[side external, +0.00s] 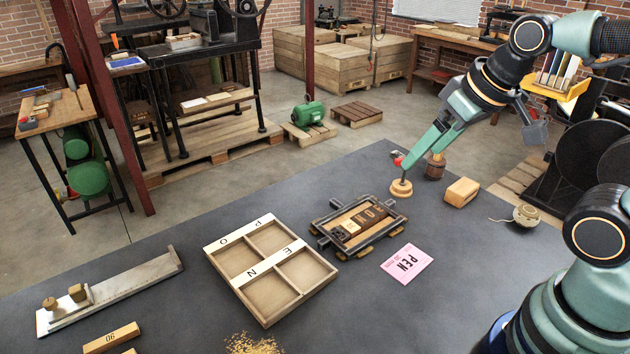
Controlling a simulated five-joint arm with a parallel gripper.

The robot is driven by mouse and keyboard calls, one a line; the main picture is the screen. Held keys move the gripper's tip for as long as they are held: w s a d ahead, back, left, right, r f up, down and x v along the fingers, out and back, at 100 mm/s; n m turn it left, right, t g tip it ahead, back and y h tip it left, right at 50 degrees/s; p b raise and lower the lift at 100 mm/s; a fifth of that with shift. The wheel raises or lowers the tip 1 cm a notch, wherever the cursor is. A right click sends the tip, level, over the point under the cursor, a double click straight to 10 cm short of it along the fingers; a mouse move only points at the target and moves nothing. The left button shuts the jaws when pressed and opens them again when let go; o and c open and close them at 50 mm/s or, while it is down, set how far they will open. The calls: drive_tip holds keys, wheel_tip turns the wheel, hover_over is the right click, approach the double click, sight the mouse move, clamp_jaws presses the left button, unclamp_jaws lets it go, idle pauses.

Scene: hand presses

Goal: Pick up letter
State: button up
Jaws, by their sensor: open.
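A dark metal frame (327,240) left of the gripper holds a dark block with light letters (363,221) and tan wood. A wooden tray (255,315) has white strips lettered P, O, N and E; its compartments look empty.
A wooden block (461,192), a barrel-like wooden piece (435,168) and a string spool (526,215) stand near the gripper. A metal composing stick (125,285) and a marked wooden bar (110,338) lie left. The dark tabletop (440,310) is clear in front of the card.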

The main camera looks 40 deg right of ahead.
drive_tip(key=m+g, duration=0.6)
drive_tip(key=m, duration=1.2)
hover_over(360, 219)
wheel_tip(360, 219, down, 12)
wheel_tip(360, 219, down, 6)
drive_tip(key=shift+s+f, duration=0.15)
drive_tip(key=shift+f, duration=3)
clamp_jaws()
